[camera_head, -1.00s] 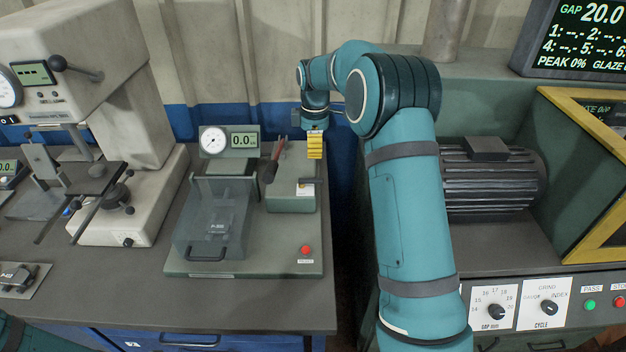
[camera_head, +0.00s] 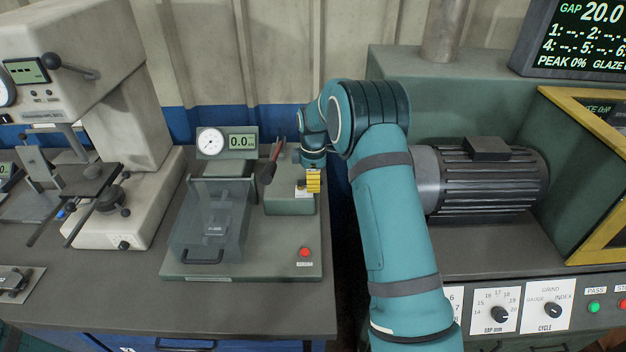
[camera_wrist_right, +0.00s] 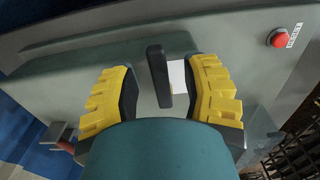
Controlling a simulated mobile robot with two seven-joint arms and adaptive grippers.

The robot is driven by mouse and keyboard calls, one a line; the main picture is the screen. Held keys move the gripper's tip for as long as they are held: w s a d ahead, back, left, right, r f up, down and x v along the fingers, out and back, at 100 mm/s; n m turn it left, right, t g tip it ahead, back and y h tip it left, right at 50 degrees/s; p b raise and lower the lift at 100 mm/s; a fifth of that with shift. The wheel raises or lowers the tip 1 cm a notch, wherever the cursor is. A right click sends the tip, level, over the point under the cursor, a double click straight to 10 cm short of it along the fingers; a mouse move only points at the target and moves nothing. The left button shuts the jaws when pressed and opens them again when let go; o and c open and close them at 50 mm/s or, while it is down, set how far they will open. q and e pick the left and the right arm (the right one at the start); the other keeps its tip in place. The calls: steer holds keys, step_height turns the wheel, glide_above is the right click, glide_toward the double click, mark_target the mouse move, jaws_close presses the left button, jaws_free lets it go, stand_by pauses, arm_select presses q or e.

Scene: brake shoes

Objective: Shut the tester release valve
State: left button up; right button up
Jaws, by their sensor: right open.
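The tester (camera_head: 245,268) is a grey-green bench unit with a dial gauge, a 0.0 display and a clear guard. Its release valve, a black lever beside a white label, is on the raised block (camera_head: 290,203) at the tester's right. In the right wrist view the black lever (camera_wrist_right: 159,76) stands between the two yellow fingers of my right gripper (camera_wrist_right: 163,95). The gripper is open, with gaps on both sides of the lever. In the head view my right gripper (camera_head: 313,181) is low at the block and largely hides the valve. My left gripper is not in view.
A red-handled lever (camera_head: 273,160) stands just left of the gripper. A red button (camera_head: 304,252) is at the tester's front right. The clear guard (camera_head: 208,225) stands left. A motor (camera_head: 485,180) and grinder are right of my arm.

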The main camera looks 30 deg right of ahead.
mark_target(300, 198)
jaws_close()
steer(key=m, duration=0.2)
steer(key=s+a+m+p, duration=0.1)
steer(key=m, duration=0.2)
steer(key=a+m+p, duration=0.1)
steer(key=m, duration=0.2)
steer(key=shift+s+a+m, duration=0.2)
steer(key=shift+s+m, duration=0.1)
steer(key=shift+s, duration=0.05)
steer(key=m, duration=0.1)
steer(key=a+m+p, duration=0.1)
steer(key=m, duration=0.3)
steer(key=shift+a, duration=0.35)
steer(key=shift+w+a+f+m+p, duration=0.1)
steer(key=shift+a+m+p, duration=0.25)
steer(key=shift+m, duration=0.7)
steer(key=shift+w+a+m+p, duration=0.1)
steer(key=shift+a+m+p, duration=0.15)
steer(key=shift+m, duration=0.8)
